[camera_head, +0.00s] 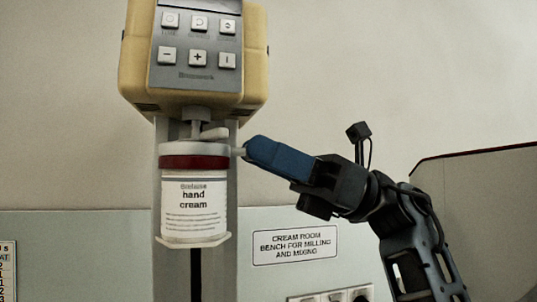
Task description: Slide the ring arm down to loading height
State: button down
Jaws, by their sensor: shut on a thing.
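The mill's cream-coloured head (255,60) with a grey key panel is at the upper left. Below it, a white jar labelled hand cream (193,205) stands upright, with a dark red band (194,162) around its top. The ring arm holding the jar sits high, close under the head; its light lower plate (192,241) shows under the jar. A short pale handle (238,152) sticks out at the right of the jar's top. My gripper (252,151), with blue fingers, comes from the right and is shut on this handle. The fingers hide the handle's end.
A grey upright column (232,265) with a dark slot runs down behind the jar, with free room below the plate. A bench sign (295,246) and sockets (330,296) are on the back wall. A dark-edged panel (480,205) stands at the right.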

jog(key=shift+f+b, duration=1.35)
jog(key=shift+b, duration=0.2)
jog(key=shift+r, duration=0.1)
jog(key=c, duration=0.8)
grip_release()
jog(key=b+v, duration=0.2)
jog(key=v, duration=0.6)
